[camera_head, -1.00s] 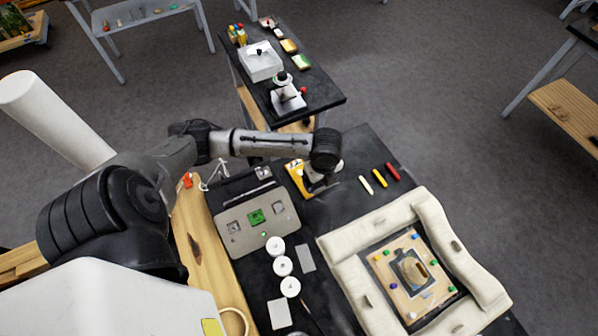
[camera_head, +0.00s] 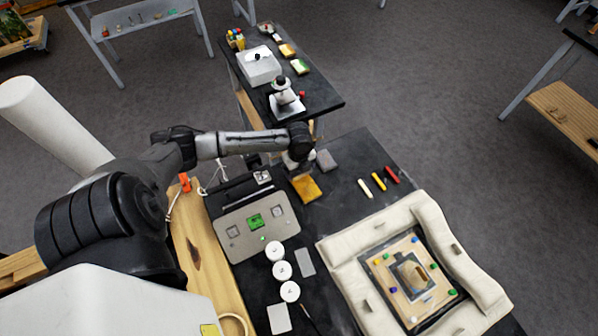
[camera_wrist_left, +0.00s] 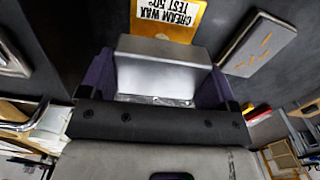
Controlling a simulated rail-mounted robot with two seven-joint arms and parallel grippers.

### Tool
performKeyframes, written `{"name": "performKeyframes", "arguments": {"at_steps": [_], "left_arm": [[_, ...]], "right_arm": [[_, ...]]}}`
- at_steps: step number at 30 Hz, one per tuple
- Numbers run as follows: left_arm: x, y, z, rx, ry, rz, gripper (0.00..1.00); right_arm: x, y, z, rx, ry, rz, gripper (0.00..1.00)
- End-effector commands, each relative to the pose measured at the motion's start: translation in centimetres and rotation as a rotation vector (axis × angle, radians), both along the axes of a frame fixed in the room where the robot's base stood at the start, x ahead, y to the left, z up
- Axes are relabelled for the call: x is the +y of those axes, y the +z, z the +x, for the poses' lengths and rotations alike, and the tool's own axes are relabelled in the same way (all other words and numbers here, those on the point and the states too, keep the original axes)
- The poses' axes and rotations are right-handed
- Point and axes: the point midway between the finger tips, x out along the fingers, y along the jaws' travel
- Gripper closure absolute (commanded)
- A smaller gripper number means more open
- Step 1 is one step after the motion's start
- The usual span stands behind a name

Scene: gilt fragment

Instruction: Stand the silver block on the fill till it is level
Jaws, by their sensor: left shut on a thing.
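My left gripper (camera_head: 301,166) is above the black bench, behind the yellow card. In the left wrist view it is shut on the silver block (camera_wrist_left: 165,62), with a dark purple finger on each side. In the head view the arm's end largely hides the block. The gilt fragment (camera_head: 424,272) lies on a panel inside a cream padded frame (camera_head: 345,262) at the right, well apart from the gripper. The fill is too small to make out. My right gripper is out of view.
A yellow card (camera_head: 307,188), lettered cream wax test in the wrist view (camera_wrist_left: 180,10), lies near the gripper beside a grey pad (camera_head: 326,159).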

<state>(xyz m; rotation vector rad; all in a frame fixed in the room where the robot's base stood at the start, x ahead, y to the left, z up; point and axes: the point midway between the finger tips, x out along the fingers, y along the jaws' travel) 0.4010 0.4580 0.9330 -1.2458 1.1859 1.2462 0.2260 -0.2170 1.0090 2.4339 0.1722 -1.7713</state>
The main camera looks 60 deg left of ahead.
Motion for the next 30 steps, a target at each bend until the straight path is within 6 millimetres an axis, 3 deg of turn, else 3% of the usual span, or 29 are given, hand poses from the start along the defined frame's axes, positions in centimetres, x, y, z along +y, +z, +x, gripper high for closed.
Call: {"name": "performKeyframes", "arguments": {"at_steps": [6, 20, 21, 26, 30], "left_arm": [[-0.1, -2.3, 0.0, 0.0, 0.0, 0.0, 0.5], [0.0, -2.9, 0.0, -0.001, -0.001, 0.001, 0.5], [-0.1, -2.9, 0.0, -0.001, -0.001, 0.001, 0.14], [-0.1, -2.9, 0.0, 0.0, -0.001, 0.001, 0.0], [-0.1, -2.9, 0.0, 0.0, -0.001, 0.001, 0.0]], "right_arm": [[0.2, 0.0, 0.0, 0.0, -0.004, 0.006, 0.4], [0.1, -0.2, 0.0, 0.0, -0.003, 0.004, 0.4], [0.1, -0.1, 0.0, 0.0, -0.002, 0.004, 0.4], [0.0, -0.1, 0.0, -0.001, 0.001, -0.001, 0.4], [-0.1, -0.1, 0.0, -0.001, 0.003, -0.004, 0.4]]}}
